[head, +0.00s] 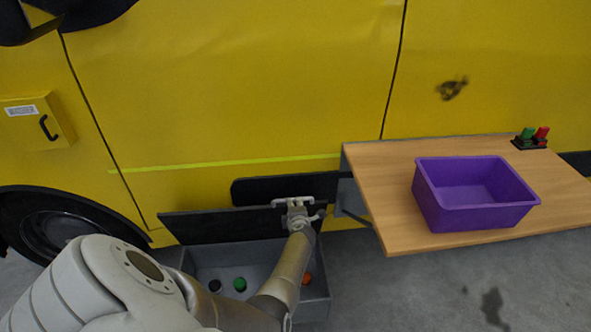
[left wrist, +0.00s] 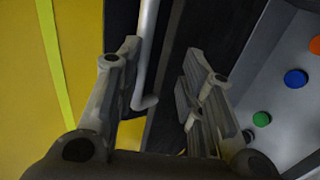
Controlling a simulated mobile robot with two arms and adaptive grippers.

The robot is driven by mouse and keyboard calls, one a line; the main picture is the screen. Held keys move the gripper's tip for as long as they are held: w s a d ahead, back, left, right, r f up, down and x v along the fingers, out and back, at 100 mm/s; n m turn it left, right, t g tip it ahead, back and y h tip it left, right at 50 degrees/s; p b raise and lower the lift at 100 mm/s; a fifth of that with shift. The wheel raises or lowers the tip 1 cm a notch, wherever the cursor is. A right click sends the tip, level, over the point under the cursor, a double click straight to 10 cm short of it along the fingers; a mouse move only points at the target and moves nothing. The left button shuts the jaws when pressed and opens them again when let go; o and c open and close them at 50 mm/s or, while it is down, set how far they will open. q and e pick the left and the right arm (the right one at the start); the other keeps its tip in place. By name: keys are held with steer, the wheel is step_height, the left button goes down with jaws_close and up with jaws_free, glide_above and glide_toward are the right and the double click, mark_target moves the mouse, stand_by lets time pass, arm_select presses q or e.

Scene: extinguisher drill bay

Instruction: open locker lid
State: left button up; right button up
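The locker is a grey open-topped box (head: 205,262) on the floor against the yellow van. Its dark lid (head: 215,225) stands raised at the back of the box, so the inside shows. A pale bar handle (left wrist: 147,50) runs along a dark panel in the left wrist view. My left gripper (head: 297,212) is at that handle's place in the head view; in the left wrist view its fingers (left wrist: 165,75) are apart, with the handle between them, nearer the left finger. I cannot tell whether they touch. My right gripper is not in view.
Black, green (head: 239,284) and orange (head: 306,279) round items lie in the box; a blue one (left wrist: 296,78) shows in the left wrist view. A wooden shelf (head: 390,200) holds a purple bin (head: 480,222) and red and green items (head: 530,138). A yellow box (head: 40,120) is on the van.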

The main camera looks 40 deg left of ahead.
arm_select(q)
steer(key=shift+v, duration=2.65)
steer(key=shift+a+r, duration=0.1)
